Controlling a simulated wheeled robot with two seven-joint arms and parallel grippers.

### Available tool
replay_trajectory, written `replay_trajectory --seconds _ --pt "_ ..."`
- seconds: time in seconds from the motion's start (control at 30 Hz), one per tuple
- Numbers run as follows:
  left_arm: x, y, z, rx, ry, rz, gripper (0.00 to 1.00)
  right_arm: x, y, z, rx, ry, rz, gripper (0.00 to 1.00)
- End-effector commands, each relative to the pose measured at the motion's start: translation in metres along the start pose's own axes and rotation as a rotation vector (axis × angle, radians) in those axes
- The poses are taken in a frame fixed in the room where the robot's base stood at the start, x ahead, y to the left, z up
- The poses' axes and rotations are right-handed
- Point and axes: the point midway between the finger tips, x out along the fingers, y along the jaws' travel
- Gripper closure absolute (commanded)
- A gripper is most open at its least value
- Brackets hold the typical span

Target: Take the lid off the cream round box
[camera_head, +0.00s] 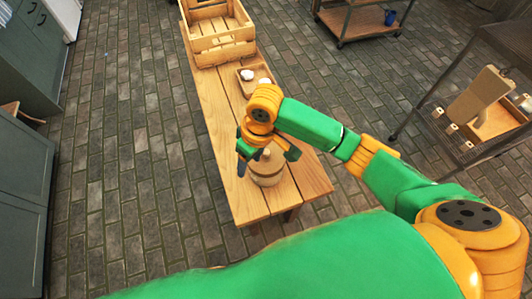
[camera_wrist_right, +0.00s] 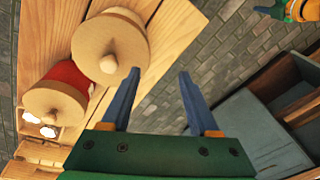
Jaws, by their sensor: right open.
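The cream round box (camera_head: 267,177) stands upright on the wooden table, its lid (camera_head: 265,162) on top with a small knob. In the right wrist view the lid (camera_wrist_right: 120,35) is a pale disc with a round knob, at upper left. My right gripper (camera_head: 267,152) is open at the box in the head view. In the right wrist view its blue fingers (camera_wrist_right: 158,72) are apart and empty, with the lid to their left. Part of my left arm's end (camera_wrist_right: 285,10) shows at the top right of that view; its finger state is unclear.
A red round box (camera_wrist_right: 68,80) with a pale lid stands beside the cream one. The wooden table (camera_head: 215,105) also holds a small tray (camera_head: 244,88) with white items and a slatted crate (camera_head: 222,45). A shelf rack (camera_head: 450,125) stands right. Table space left is clear.

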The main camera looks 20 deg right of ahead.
Motion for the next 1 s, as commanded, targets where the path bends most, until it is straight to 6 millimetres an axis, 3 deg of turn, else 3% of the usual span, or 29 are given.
replay_trajectory --seconds 0.03,0.1,0.27,0.37,0.63,0.9,1.0 --pt "0.000 0.000 0.000 0.000 0.000 0.000 0.50 -0.015 0.019 -0.006 0.027 -0.032 0.049 0.39" --pt "0.000 0.000 0.000 0.000 0.000 0.000 0.50 -0.033 0.037 -0.009 0.075 -0.077 0.092 0.39" --pt "0.000 0.000 0.000 0.000 0.000 0.000 0.50 -0.054 0.058 -0.010 0.148 -0.122 0.136 0.39" --pt "-0.001 0.000 0.000 0.000 0.000 0.000 0.50 -0.044 0.060 -0.007 0.154 -0.128 0.136 0.39" --pt "-0.005 0.000 0.000 0.001 0.000 0.000 0.50 0.006 0.064 0.003 0.151 -0.124 0.136 0.39" --pt "-0.005 0.000 0.000 0.001 0.000 0.000 0.50 0.013 0.065 0.003 0.148 -0.121 0.136 0.39" --pt "-0.005 0.000 0.000 0.001 0.000 0.000 0.50 0.013 0.065 0.003 0.148 -0.121 0.136 0.63"
